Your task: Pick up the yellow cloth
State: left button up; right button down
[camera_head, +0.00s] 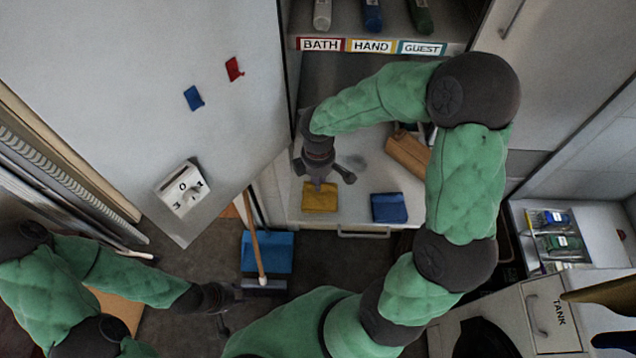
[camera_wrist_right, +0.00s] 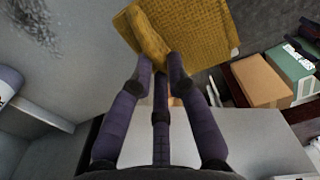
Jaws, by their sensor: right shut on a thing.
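The yellow cloth (camera_head: 320,203) is at the front left of the white counter in the head view, below my right gripper (camera_head: 319,184). In the right wrist view the yellow cloth (camera_wrist_right: 195,28) fills the top middle, with a raised fold between the fingertips of my right gripper (camera_wrist_right: 160,62). The right gripper is shut on this fold. The head view does not show clearly whether the cloth touches the counter. My left gripper (camera_head: 222,308) is low at the lower left, away from the cloth; its finger opening is too small to tell.
A blue cloth (camera_head: 389,207) lies on the counter (camera_head: 355,215) right of the yellow one. A brown wooden block (camera_head: 408,153) is behind it. A shelf with labels BATH, HAND and GUEST (camera_head: 372,46) is above. A blue dustpan (camera_head: 267,252) with a stick stands on the floor.

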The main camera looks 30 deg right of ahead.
aim_at(320, 201)
jog(key=s+r, duration=0.1)
jog(key=r, duration=0.1)
jog(key=s+a+r+p, duration=0.1)
jog(key=s+r, duration=0.1)
jog(key=s+a+r, duration=0.1)
jog(key=r, duration=0.1)
jog(key=shift+s+p, duration=0.2)
jog(key=shift+p, duration=0.15)
jog(key=s+a+r+p, duration=0.1)
jog(key=s+a+r, duration=0.2)
jog(key=s, duration=0.5)
jog(key=shift+s+a+r, duration=0.15)
jog(key=shift+a+r, duration=0.1)
jog(key=shift+a, duration=0.05)
